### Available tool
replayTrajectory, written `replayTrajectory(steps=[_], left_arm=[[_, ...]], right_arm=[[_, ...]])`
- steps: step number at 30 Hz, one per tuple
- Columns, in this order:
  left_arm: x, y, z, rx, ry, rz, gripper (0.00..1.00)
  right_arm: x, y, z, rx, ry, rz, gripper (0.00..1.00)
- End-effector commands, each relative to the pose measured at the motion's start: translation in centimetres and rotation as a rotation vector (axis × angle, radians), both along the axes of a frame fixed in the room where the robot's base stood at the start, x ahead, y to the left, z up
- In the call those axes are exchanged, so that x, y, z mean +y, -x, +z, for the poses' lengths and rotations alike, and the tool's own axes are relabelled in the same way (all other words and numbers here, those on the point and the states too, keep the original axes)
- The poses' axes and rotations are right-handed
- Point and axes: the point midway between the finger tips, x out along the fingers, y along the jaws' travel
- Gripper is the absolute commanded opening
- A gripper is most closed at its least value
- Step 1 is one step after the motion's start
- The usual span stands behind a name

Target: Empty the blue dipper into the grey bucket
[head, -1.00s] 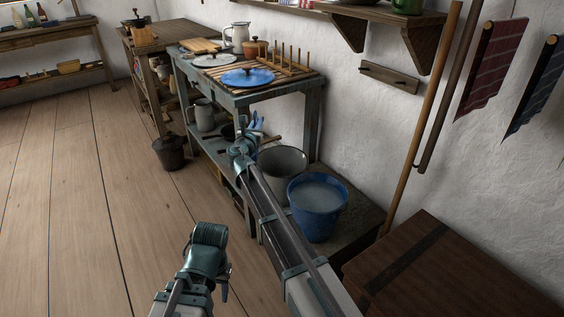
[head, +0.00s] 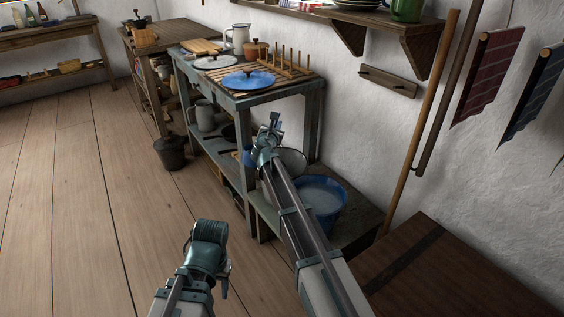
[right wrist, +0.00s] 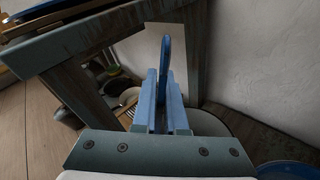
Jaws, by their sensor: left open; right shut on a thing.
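My right gripper (head: 274,120) is shut on the blue dipper, over the far side of the grey bucket (head: 293,158). In the right wrist view, the dipper's narrow blue handle (right wrist: 166,55) stands up between the fingers (right wrist: 163,105). In the head view, a blue part of the dipper (head: 248,156) shows low and left of the gripper, beside the bucket's rim. Its bowl is mostly hidden, so I cannot tell its contents. My arm covers much of the bucket; its pale rim shows behind the fingers in the right wrist view (right wrist: 208,122). My left gripper (head: 224,284) is open and empty.
A blue bucket (head: 326,213) holding pale liquid stands right of the grey one. The grey-green table (head: 240,98) with lids and a rack stands behind. A dark wooden chest (head: 440,275) is at the right. The floor at left is open.

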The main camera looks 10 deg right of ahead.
Motion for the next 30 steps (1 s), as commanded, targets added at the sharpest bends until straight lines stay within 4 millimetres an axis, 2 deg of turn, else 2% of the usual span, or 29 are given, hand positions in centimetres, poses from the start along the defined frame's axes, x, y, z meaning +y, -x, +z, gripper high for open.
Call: replayTrajectory(steps=[30], left_arm=[[0.0, 0.0, 0.7, 0.0, -0.001, 0.001, 0.5]], right_arm=[[-2.8, -0.2, -0.7, 0.011, -0.138, 0.0, 0.0]])
